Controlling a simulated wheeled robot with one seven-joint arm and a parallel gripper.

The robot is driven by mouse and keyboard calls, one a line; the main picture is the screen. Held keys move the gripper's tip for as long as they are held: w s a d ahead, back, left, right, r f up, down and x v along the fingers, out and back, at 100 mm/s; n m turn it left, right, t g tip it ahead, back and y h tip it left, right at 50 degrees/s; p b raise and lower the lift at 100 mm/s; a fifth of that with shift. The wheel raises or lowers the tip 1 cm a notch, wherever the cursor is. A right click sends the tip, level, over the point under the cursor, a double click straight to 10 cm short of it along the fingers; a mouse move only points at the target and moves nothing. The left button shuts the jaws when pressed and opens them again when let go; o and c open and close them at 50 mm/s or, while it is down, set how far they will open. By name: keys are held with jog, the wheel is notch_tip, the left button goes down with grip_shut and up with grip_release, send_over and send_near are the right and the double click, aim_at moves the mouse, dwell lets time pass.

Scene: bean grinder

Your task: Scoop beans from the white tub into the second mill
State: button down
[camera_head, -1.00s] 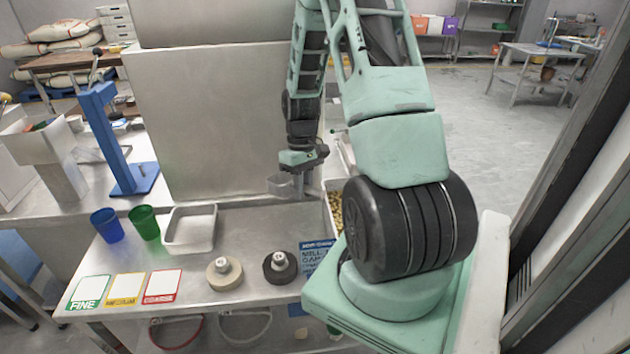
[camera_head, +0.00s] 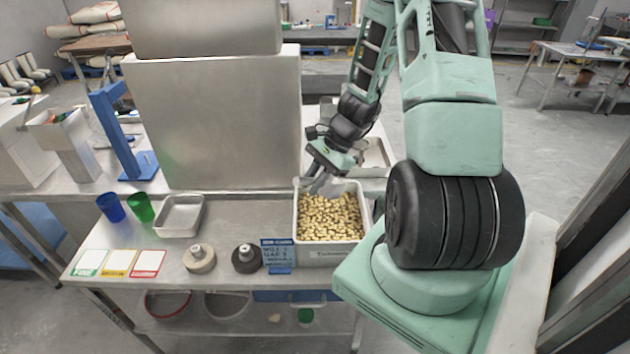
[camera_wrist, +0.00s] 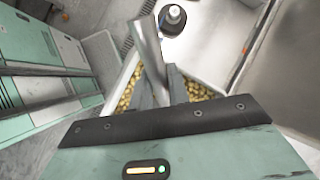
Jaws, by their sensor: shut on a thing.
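The white tub (camera_head: 330,249) stands at the right end of the steel bench and is full of pale tan beans (camera_head: 330,218). My gripper (camera_head: 327,178) is over the tub's far left part, tilted down. It is shut on a grey metal scoop (camera_head: 321,187), whose shaft (camera_wrist: 148,48) shows between the fingers in the wrist view. The scoop's bowl is mostly hidden, so I cannot tell if it holds beans or touches them. Beans (camera_wrist: 127,88) show on both sides of the fingers. I cannot tell which thing is the second mill.
A blue lettered card (camera_head: 278,254), a black knobbed piece (camera_head: 247,259) and a beige one (camera_head: 199,259) stand left of the tub. Farther left are an empty metal tray (camera_head: 180,216), green (camera_head: 141,208) and blue (camera_head: 111,208) cups. A tall steel panel (camera_head: 215,120) rises behind.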

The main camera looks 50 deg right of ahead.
notch_tip(320, 180, down, 15)
jog(key=b, duration=1.3)
jog(key=shift+f, duration=0.2)
dwell(1.0)
notch_tip(320, 180, up, 13)
jog(key=p, duration=1)
dwell(0.4)
jog(key=r+h, duration=0.1)
jog(key=h, duration=0.2)
jog(key=shift+w+a+r+n+h, duration=0.1)
jog(key=shift+a+r+n+h, duration=0.05)
jog(key=shift+r+n+h, duration=0.2)
jog(key=shift+r+h+p, duration=0.2)
jog(key=shift+h+p, duration=0.15)
jog(key=shift+h, duration=0.3)
